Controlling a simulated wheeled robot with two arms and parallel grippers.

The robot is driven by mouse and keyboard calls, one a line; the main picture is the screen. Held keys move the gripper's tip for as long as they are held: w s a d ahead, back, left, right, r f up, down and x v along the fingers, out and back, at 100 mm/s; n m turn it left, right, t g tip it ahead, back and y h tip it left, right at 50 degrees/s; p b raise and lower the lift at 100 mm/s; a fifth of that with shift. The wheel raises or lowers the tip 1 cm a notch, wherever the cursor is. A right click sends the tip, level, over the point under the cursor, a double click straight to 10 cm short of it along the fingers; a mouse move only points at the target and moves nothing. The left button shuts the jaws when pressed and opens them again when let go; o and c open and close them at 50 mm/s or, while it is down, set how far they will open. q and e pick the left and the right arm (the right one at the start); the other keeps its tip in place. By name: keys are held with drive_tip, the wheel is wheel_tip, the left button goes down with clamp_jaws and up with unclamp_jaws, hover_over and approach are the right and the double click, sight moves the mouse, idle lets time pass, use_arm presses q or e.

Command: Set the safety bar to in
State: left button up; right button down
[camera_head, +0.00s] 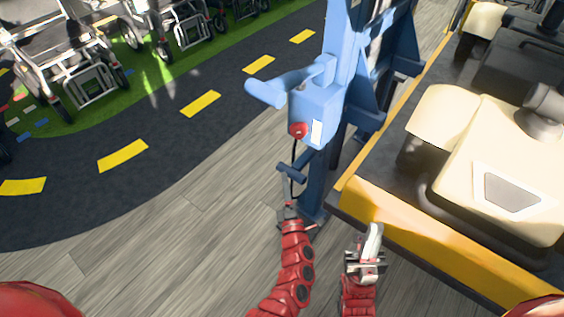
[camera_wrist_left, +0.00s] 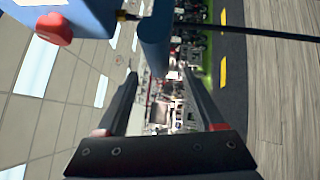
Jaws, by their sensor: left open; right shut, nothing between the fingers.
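A blue post carries a blue box (camera_head: 316,112) with a red knob (camera_head: 297,130); the knob also shows in the left wrist view (camera_wrist_left: 54,28). A thick blue bar (camera_head: 265,93) sticks out left from the box's top. A shorter blue bar (camera_head: 288,174) sits lower on the post; which one is the safety bar I cannot tell for sure. My left gripper (camera_head: 290,192) is open just below the short bar. In the left wrist view a blue bar (camera_wrist_left: 154,42) ends between its open fingertips (camera_wrist_left: 160,74); contact is unclear. My right gripper (camera_head: 373,240) is shut and empty.
A cream and black scooter (camera_head: 487,160) stands on a yellow-edged platform (camera_head: 410,232) to the right, close to my right gripper. Wheelchairs or walkers (camera_head: 85,70) stand at the upper left beyond a dark painted track (camera_head: 150,185). Grey plank floor left of the post is clear.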

use_arm(q)
drive_tip(key=b+x, duration=0.1)
drive_tip(key=x, duration=0.8)
drive_tip(key=shift+a, duration=0.1)
clamp_jaws()
idle(1.1)
